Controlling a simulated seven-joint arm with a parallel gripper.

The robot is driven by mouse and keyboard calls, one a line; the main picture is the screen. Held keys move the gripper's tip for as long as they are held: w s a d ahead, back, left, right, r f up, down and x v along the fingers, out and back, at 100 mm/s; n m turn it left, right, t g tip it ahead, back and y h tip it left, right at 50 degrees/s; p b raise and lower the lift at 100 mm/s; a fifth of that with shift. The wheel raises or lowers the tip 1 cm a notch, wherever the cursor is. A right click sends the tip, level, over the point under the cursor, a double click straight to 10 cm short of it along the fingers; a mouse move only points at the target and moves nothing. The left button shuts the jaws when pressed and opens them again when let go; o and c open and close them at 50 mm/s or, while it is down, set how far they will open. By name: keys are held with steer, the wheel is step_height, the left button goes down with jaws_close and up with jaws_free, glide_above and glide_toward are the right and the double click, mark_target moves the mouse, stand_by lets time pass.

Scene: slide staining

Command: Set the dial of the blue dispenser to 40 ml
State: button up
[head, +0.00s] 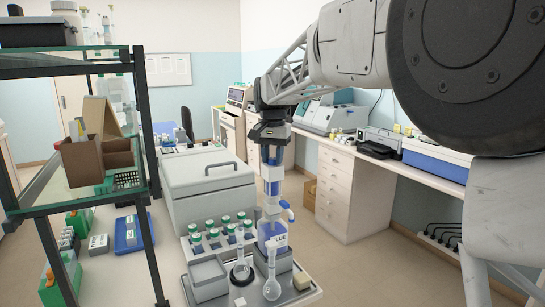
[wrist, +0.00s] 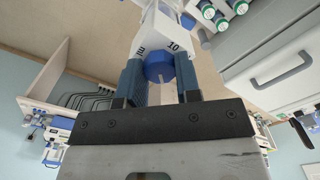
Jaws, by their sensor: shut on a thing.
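The blue dispenser (head: 274,187) stands upright on a bottle of blue liquid (head: 272,233), with a label partly reading "LUE". My gripper (head: 270,158) points down onto its top. In the wrist view, my gripper (wrist: 158,66) has its two blue fingers on either side of the round blue dial (wrist: 158,70) and is shut on it. The white dispenser head (wrist: 163,32) shows the marks "10" and "ml" beside the dial. A thin pale line shows on the dial's face; which value it points to cannot be told. Other marks are hidden.
A large white box-shaped unit (head: 208,185) stands behind. A shelf (head: 75,60) is at left, a bench (head: 345,150) at right.

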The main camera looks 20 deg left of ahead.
mark_target(273, 158)
steer(key=o, duration=0.9)
steer(key=shift+r, duration=3.9)
steer(key=shift+d, duration=0.1)
